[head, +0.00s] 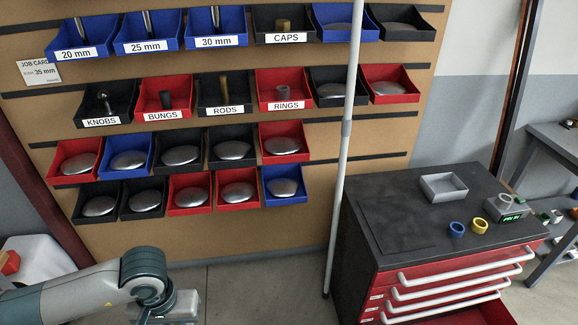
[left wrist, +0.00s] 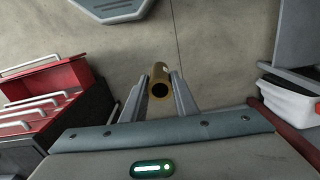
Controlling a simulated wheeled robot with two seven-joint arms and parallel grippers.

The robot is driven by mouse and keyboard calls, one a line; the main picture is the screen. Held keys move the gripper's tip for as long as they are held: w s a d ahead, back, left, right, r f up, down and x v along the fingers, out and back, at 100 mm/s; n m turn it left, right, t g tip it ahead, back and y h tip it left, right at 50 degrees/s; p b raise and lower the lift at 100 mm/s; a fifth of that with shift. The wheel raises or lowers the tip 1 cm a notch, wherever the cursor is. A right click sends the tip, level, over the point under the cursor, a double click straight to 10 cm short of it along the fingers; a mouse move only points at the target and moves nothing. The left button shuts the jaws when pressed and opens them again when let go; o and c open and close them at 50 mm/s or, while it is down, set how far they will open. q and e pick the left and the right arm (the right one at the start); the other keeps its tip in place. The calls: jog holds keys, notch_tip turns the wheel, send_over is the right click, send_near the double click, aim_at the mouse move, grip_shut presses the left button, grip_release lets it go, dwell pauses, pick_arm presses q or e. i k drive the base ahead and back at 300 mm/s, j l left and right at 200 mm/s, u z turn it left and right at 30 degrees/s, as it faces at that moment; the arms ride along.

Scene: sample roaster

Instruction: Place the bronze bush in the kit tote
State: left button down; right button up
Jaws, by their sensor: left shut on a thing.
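The bronze bush (left wrist: 159,76) is a short brass-coloured tube with a dark bore. In the left wrist view my left gripper (left wrist: 158,86) is shut on it, with one finger on each side. The bush is held above the open floor. In the head view my left arm comes in at the lower left, and its wrist end is cut off by the bottom edge, so the bush does not show there. A small grey open tote (head: 443,188) stands on top of the red tool cabinet, far to the right of my left arm. It looks empty. My right gripper is in neither view.
The cabinet top (head: 400,215) also bears a blue ring (head: 457,229), a yellow ring (head: 480,225) and a grey device with a green display (head: 513,218). A light pole (head: 343,150) stands before the bin board, left of the cabinet. A cabinet drawer is open.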

aim_at(441, 190)
jog(key=k+l+z, duration=0.15)
jog(key=l+z, duration=0.15)
jog(key=l, duration=0.65)
jog(key=l+z, duration=0.35)
jog(key=l, duration=0.6)
jog(key=i+l+z, duration=0.25)
jog(key=i+l, duration=0.15)
jog(key=l, duration=0.2)
jog(key=i+l+z, duration=0.25)
jog(key=i+l, duration=0.3)
jog(key=i, duration=0.3)
jog(key=z, duration=0.05)
